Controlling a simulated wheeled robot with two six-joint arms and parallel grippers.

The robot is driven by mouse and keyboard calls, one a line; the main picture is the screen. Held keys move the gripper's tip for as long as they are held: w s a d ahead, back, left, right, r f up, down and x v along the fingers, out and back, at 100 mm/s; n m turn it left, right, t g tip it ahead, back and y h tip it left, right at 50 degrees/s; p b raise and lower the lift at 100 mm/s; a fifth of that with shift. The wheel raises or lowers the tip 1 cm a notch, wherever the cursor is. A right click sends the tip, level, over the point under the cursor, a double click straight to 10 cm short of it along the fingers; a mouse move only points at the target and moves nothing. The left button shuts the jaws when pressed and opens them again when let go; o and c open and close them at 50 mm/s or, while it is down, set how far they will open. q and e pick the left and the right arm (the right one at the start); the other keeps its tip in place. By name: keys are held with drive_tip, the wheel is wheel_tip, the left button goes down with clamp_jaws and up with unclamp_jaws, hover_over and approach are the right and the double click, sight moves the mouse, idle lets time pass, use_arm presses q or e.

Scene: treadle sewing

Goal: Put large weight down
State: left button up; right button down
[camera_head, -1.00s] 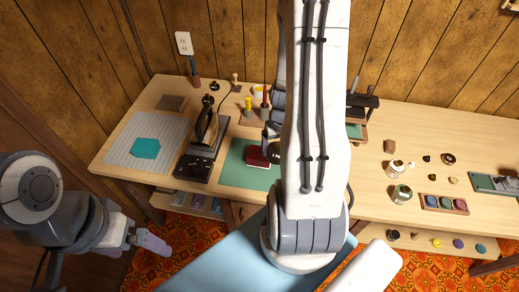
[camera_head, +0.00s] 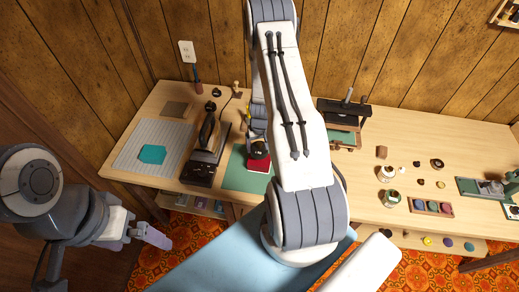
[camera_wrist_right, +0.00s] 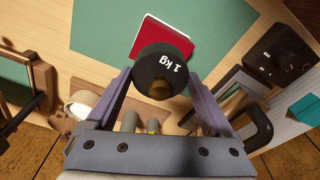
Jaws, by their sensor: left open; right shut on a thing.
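The large weight is a black round weight marked "1 kg" (camera_wrist_right: 162,72), seen between the fingers of my right gripper (camera_wrist_right: 160,95) in the right wrist view. That gripper is shut on it. The weight is over the near edge of a red flat block (camera_wrist_right: 158,35) on the green mat (camera_wrist_right: 100,28); I cannot tell whether they touch. In the head view, the weight (camera_head: 258,152) shows dark beside my right arm, above the red block (camera_head: 259,164). My left gripper (camera_head: 155,238) is open and empty, low at the left, off the table.
An iron (camera_head: 208,135) on its stand is left of the green mat (camera_head: 245,182). A teal piece (camera_head: 152,154) lies on the striped board (camera_head: 130,160). A black-topped press (camera_head: 343,112) stands right of my arm. Jars (camera_head: 390,199) and small items are further right.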

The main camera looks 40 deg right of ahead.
sight(260, 148)
drive_tip(key=shift+f+b, duration=1.7)
drive_tip(key=shift+f, duration=0.25)
drive_tip(key=shift+f, duration=0.1)
unclamp_jaws()
drive_tip(key=r+p, duration=0.2)
drive_tip(key=r, duration=0.1)
drive_tip(key=r+p, duration=0.2)
drive_tip(key=r, duration=0.2)
drive_tip(key=s+r+p, duration=0.1)
drive_tip(key=r+p, duration=0.2)
drive_tip(key=r, duration=0.1)
drive_tip(key=shift+s+a, duration=0.1)
drive_tip(key=shift+a, duration=0.2)
drive_tip(key=shift+s+r, duration=0.1)
drive_tip(key=shift+r, duration=0.45)
drive_tip(key=shift+f, duration=0.1)
